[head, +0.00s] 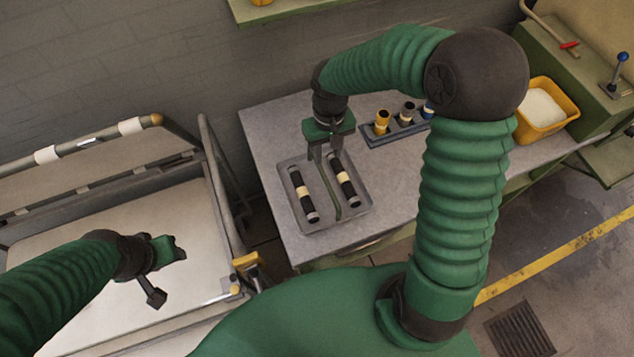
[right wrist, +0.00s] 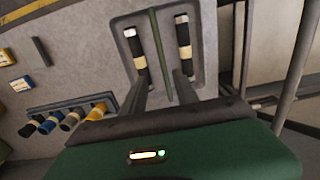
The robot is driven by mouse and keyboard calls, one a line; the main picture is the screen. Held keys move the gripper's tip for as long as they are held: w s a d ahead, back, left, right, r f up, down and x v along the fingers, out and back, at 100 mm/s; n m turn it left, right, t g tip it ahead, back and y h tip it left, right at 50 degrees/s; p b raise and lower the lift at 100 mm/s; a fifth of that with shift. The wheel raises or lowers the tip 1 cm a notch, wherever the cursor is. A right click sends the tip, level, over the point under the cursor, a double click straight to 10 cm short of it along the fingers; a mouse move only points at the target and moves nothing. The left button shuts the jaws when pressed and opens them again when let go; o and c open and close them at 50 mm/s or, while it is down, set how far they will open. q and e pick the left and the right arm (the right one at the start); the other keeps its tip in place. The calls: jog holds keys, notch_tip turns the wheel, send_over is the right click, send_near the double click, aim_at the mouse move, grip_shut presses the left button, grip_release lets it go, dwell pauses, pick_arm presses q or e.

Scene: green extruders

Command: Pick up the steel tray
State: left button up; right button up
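The steel tray (head: 325,207) is a shallow grey rectangle lying on the workbench. A thin green strip (head: 328,185) runs along its middle. A black roller with cream bands lies on each side of it, one on the left (head: 303,194) and one on the right (head: 343,180). My right gripper (head: 327,157) points down over the tray's far end, its fingers apart and empty. In the right wrist view the fingers (right wrist: 163,92) stand either side of the green strip (right wrist: 160,55), over the tray (right wrist: 204,45). Finger contact is unclear. My left gripper (head: 166,272) hangs over the cart; its finger gap is unclear.
A dark rack (head: 393,134) with several coloured cylinders stands behind the tray on the workbench (head: 265,130). A yellow bin (head: 546,108) of white material is further right. A railed cart (head: 60,236) is at left. The bench left of the tray is clear.

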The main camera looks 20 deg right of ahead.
send_over(324, 174)
jog(key=f, duration=0.4)
jog(key=s+f, duration=0.1)
jog(key=f, duration=0.1)
jog(key=shift+a+f, duration=0.15)
jog(key=shift+f, duration=0.15)
jog(key=f, duration=0.2)
jog(key=f+p, duration=0.1)
jog(key=f, duration=0.1)
jog(key=w+f, duration=0.1)
jog(key=f, duration=0.1)
jog(key=shift+d, duration=0.3)
jog(key=shift+f+p, duration=0.3)
jog(key=shift+f, duration=0.05)
jog(key=shift+a, duration=0.35)
jog(key=shift+c, duration=0.8)
jog(key=c, duration=0.5)
grip_shut()
pick_arm(q)
jog(key=shift+r, duration=0.75)
pick_arm(e)
jog(key=shift+d, duration=0.2)
